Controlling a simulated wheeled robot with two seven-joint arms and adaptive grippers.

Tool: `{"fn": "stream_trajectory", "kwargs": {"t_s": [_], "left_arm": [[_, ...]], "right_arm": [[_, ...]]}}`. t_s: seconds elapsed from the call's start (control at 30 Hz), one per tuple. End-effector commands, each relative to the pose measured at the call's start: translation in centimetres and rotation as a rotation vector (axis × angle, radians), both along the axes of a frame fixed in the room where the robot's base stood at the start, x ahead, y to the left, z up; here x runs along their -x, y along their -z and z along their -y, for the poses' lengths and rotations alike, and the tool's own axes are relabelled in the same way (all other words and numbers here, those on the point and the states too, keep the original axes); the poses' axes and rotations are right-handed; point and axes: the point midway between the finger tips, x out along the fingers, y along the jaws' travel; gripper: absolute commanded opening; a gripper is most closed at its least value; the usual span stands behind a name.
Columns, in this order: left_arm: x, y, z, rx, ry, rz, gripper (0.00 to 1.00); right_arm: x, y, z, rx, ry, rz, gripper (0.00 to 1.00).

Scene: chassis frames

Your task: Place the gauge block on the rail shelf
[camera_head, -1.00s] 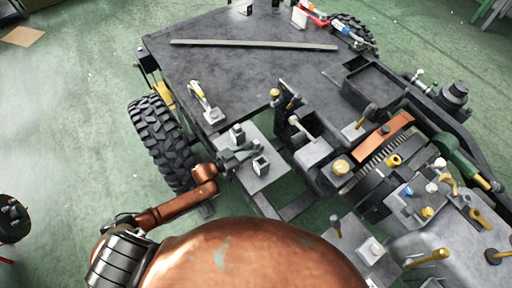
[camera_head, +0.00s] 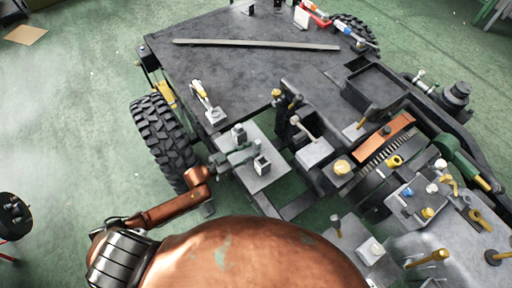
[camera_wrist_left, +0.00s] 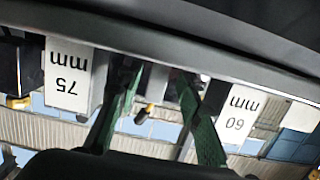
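Two gauge blocks stand on a grey plate (camera_head: 262,182) at the chassis side, which I take for the rail shelf. In the left wrist view, upside down, one reads "75 mm" (camera_wrist_left: 68,75) and the other "60 mm" (camera_wrist_left: 238,112). In the head view, one block (camera_head: 239,134) is behind my left gripper (camera_head: 252,151) and one (camera_head: 262,165) in front. The green fingers show in the wrist view (camera_wrist_left: 158,92), apart, between the labelled faces. A plain grey piece (camera_wrist_left: 153,82) shows between the fingertips; I cannot tell its depth. My right gripper is out of view.
A dark chassis deck (camera_head: 240,65) carries a long bar (camera_head: 255,44) and a small clamp-like tool (camera_head: 208,105). A tyre (camera_head: 163,140) is left of the plate. Levers and a dark tray (camera_head: 375,88) crowd the right. Green floor is open at left.

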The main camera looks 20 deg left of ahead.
Motion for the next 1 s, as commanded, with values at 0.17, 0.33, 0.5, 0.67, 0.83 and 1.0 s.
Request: {"fn": "stream_trajectory", "kwargs": {"t_s": [0.17,0.33,0.5,0.67,0.83,1.0], "left_arm": [[3.1,-0.6,-2.5,-0.002,-0.001,-0.002,0.34],[5.2,-1.0,-4.1,-0.001,-0.001,-0.001,0.34],[6.1,-1.2,-4.8,-0.001,-0.001,-0.001,0.34],[6.2,-1.2,-4.9,0.000,-0.001,0.000,0.34],[6.2,-1.2,-4.9,0.000,0.000,0.000,0.34],[6.2,-1.2,-4.8,0.000,0.000,0.000,0.34]], "right_arm": [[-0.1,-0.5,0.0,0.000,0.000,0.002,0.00],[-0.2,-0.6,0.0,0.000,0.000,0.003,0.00],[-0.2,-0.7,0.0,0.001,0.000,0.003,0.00],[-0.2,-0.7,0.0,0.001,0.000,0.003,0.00],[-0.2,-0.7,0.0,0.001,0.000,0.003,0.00],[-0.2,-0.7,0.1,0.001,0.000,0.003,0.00]]}}
